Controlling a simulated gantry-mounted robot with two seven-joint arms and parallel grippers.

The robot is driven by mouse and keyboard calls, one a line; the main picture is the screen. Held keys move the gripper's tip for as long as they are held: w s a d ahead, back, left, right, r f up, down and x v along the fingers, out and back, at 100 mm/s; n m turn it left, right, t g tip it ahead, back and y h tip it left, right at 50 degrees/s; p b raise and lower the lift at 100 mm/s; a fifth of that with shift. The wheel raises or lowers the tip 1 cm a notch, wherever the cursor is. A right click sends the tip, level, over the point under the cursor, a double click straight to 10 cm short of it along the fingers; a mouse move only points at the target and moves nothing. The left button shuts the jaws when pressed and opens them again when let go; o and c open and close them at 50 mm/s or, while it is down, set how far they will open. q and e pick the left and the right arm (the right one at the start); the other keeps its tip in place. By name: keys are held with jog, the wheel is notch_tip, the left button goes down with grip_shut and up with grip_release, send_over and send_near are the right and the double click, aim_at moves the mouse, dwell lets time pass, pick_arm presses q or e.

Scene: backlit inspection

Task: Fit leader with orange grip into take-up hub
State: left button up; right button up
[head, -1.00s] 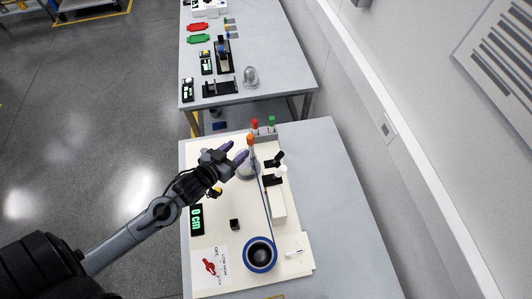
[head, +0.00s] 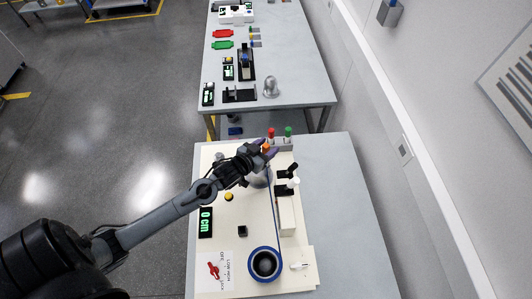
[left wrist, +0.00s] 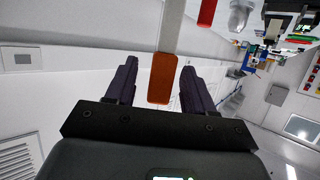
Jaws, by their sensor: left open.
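The orange grip (head: 266,147) stands at the far end of the cream board, and a thin dark strip runs from near it towards a blue-rimmed reel (head: 264,263) at the front. My left gripper (head: 266,151) is at the orange grip and partly covers it. In the left wrist view the orange grip (left wrist: 162,78) lies between the two open fingers (left wrist: 156,85), with gaps on both sides. A pale grey rounded part (head: 259,179) sits just below the gripper, partly hidden. I cannot tell which part is the take-up hub. My right gripper is not in view.
Red (head: 271,133) and green (head: 288,132) capped pieces stand in a grey holder just behind the gripper. A white block (head: 286,215) and black-and-white fittings stand to the right. A green-digit display (head: 206,222) lies left. The table's right side is clear.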

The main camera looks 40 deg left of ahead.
pick_arm(q)
jog(key=shift+x, duration=0.75)
grip_shut()
